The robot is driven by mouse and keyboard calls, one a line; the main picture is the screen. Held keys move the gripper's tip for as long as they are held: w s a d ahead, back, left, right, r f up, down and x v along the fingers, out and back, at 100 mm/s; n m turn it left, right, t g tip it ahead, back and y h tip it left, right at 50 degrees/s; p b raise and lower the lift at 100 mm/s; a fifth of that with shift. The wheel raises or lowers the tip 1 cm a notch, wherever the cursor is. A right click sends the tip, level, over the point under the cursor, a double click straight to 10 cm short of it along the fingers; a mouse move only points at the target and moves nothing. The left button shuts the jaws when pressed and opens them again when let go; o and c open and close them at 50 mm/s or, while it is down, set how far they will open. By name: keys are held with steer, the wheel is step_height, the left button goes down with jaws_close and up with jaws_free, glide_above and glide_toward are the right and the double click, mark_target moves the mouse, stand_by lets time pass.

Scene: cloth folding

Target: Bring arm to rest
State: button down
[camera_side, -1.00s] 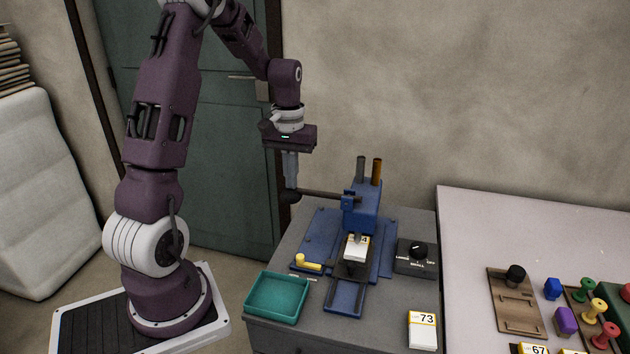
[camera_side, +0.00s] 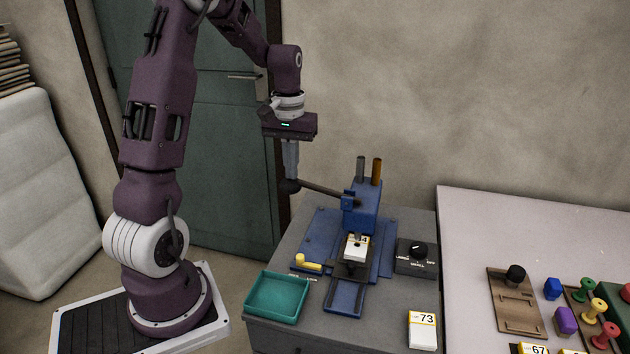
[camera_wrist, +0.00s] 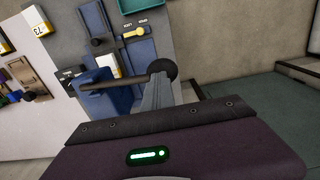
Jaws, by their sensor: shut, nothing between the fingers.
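My gripper (camera_side: 290,176) points down at the left of a blue press (camera_side: 362,212), with its grey fingers together. The fingertips are at the dark ball knob (camera_side: 289,187) on the end of the press's lever (camera_side: 322,189). I cannot tell whether they touch it. The lever slopes up from the press to the knob. In the wrist view the closed fingers (camera_wrist: 160,82) overlap the knob (camera_wrist: 163,68). A white and yellow numbered block (camera_side: 356,246) sits under the press head. No cloth shows.
A teal tray (camera_side: 277,297), a yellow handle (camera_side: 307,262), a dial box (camera_side: 417,256) and a block marked 73 (camera_side: 422,330) are around the press on the grey cabinet. A pale table (camera_side: 470,240) at the right holds a wooden fixture (camera_side: 515,305) and coloured pieces. Air above the press is clear.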

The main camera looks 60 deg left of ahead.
steer(key=shift+r, duration=1.6)
steer(key=s+d+r+m+t, duration=0.25)
steer(key=d+r, duration=0.45)
steer(key=d, duration=0.5)
steer(key=s+d+m+t, duration=0.3)
steer(key=s+d+m, duration=0.3)
steer(key=s+d, duration=0.6)
steer(key=shift+s+d+r, duration=0.25)
steer(key=shift+s+r, duration=0.2)
steer(key=shift+s, duration=0.45)
steer(key=shift+m, duration=0.25)
